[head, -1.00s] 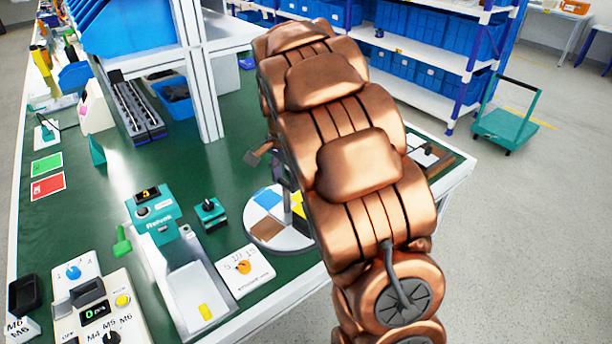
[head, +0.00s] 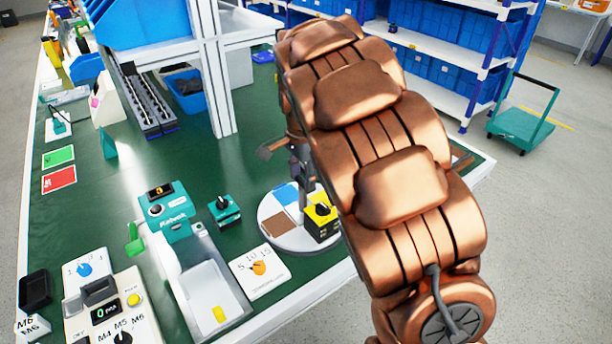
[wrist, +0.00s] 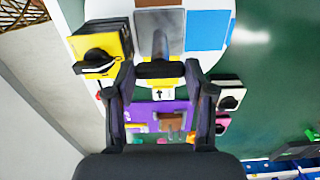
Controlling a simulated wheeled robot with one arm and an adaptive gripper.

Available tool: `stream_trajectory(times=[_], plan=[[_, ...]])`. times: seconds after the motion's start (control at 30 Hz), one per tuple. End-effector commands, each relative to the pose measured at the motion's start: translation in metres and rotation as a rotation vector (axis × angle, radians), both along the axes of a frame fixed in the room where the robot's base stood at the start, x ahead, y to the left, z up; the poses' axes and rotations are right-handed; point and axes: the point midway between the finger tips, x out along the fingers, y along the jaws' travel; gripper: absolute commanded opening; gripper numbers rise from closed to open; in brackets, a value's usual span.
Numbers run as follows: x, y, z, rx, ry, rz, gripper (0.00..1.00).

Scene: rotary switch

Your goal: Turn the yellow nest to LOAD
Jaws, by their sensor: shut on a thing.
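The round turntable (head: 265,212) lies on the green bench, with blue and brown patches on its white face; it also shows in the wrist view (wrist: 229,45). A yellow block with a black knob (head: 322,215) sits on its right side and shows at upper left in the wrist view (wrist: 95,45). My gripper (head: 303,195) points down over the disk. In the wrist view its fingers (wrist: 160,80) are shut on a dark handle (wrist: 160,68) near a yellow part with a small arrow mark. My arm hides the disk's right edge. No LOAD label can be read.
A teal switch (head: 224,210), an orange-knob switch plate (head: 258,268) and a teal machine (head: 170,210) stand left of the turntable. A white frame post (head: 215,85) rises behind.

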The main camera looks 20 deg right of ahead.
Motion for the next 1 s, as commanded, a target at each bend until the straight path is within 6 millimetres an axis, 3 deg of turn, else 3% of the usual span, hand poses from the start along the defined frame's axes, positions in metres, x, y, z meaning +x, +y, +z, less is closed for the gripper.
stream_trajectory(times=[0.2,0.23,0.43,0.8,1.0], plan=[[-0.001,-0.001,-0.001,0.002,0.004,-0.005,0.00],[-0.001,-0.001,-0.001,0.002,0.004,-0.005,0.57],[0.000,-0.001,0.000,0.002,0.001,-0.004,0.78],[0.000,-0.001,0.002,0.002,0.000,-0.002,0.79],[0.001,-0.001,0.025,0.000,-0.005,-0.002,0.79]])
